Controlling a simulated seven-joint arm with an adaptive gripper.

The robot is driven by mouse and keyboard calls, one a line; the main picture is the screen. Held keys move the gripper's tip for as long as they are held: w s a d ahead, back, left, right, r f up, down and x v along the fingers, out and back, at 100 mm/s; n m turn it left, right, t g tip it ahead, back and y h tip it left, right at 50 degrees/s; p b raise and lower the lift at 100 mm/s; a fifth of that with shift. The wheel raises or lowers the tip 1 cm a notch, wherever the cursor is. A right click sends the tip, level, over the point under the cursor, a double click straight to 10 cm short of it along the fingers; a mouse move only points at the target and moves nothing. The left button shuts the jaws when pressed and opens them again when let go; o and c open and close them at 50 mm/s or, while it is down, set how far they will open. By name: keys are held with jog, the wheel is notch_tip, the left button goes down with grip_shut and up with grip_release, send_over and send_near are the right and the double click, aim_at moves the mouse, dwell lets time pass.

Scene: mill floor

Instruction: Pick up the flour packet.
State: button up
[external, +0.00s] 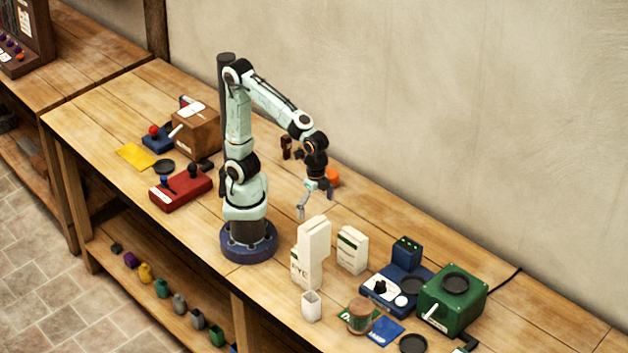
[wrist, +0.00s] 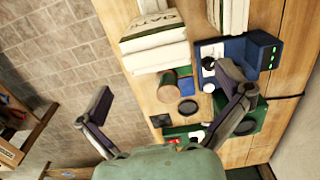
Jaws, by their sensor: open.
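Several cream paper packets stand together on the bench in front of my gripper. In the external view there is a tall one (external: 314,238), a packet lettered "RYE" (external: 302,270) against it, and a separate packet with a dark label (external: 352,251) to the right. The wrist view shows pale packets with green lettering (wrist: 155,38) at the top, and another (wrist: 234,14) to their right. I cannot tell which is the flour packet. My gripper (external: 316,198) is open and empty above the bench, apart from the packets; its spread fingers also show in the wrist view (wrist: 168,92).
A small white open container (external: 311,306) and a brown tub (external: 359,317) stand near the packets. A blue scale-like device (external: 392,290) and a green box (external: 452,298) are to the right. An orange object (external: 332,178) is behind my gripper. The wall runs along the back.

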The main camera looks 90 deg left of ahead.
aim_at(314, 224)
jog(key=shift+s+d+f, duration=0.2)
jog(key=shift+s+f, duration=0.05)
jog(key=shift+f, duration=0.1)
notch_tip(314, 224, down, 6)
jog(key=shift+f, duration=0.1)
jog(key=c, duration=1)
